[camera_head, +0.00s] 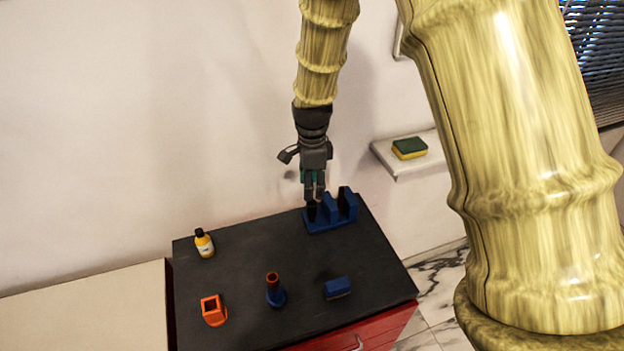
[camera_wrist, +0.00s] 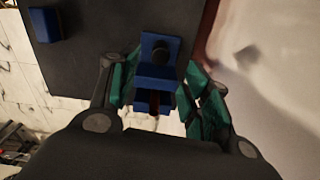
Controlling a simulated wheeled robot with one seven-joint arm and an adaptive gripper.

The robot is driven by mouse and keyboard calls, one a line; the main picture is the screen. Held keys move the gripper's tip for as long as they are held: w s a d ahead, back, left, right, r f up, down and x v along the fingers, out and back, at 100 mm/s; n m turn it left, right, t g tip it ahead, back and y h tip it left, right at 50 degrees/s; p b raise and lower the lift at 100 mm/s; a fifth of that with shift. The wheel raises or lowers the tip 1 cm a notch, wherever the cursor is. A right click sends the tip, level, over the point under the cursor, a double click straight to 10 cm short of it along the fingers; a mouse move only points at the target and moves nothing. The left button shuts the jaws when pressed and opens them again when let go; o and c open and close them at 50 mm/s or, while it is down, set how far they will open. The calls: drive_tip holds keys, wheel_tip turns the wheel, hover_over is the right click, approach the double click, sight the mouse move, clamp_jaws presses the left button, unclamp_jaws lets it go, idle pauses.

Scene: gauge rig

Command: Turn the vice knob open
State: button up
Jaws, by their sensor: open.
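The blue vice (camera_head: 329,217) stands at the back right of the dark tabletop, with upright blue blocks on its base. A dark round knob (camera_head: 311,211) is at its left end. My gripper (camera_head: 314,194) hangs pointing down above the knob end of the vice. In the wrist view its green-padded fingers (camera_wrist: 160,92) are spread apart with nothing held. I cannot tell whether a finger touches the vice.
A yellow bottle (camera_head: 204,243), an orange square holder (camera_head: 213,310), a blue stand with a reddish top (camera_head: 275,291) and a blue block (camera_head: 337,288) are on the tabletop (camera_head: 240,268). A wall shelf (camera_head: 391,162) holds a sponge (camera_head: 409,148). The wall is close behind the vice.

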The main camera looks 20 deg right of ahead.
drive_tip(key=shift+r, duration=1.15)
